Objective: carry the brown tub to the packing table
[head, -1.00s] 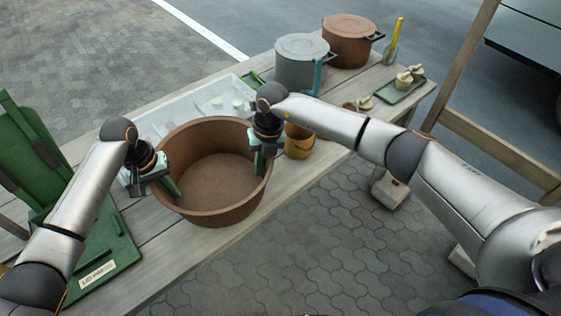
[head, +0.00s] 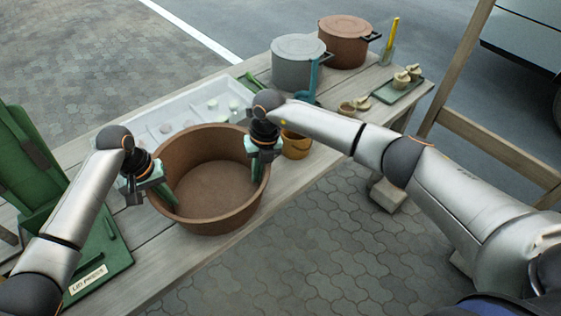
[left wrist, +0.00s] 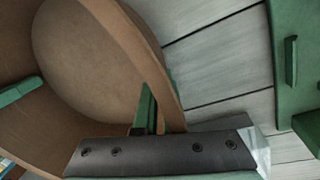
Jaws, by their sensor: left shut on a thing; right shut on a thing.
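The brown tub (head: 218,222) is a round, open, empty-looking bowl shape, upright over the front part of the wooden table. I cannot tell whether its base touches the planks. My left gripper (head: 160,186) is shut on its left rim, with one finger inside the wall. My right gripper (head: 264,153) is shut on its right rim. In the left wrist view, the tub's wall and rim (left wrist: 122,38) fill the left side, with a green finger (left wrist: 148,108) against the rim. No packing table can be made out for certain.
A white tray (head: 150,124) with small items lies behind the tub. A mustard cup (head: 297,147) stands close right. A grey pot (head: 298,64) and a brown pot (head: 343,44) stand at the back. A green lid press (head: 105,262) is at left. Paving lies in front.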

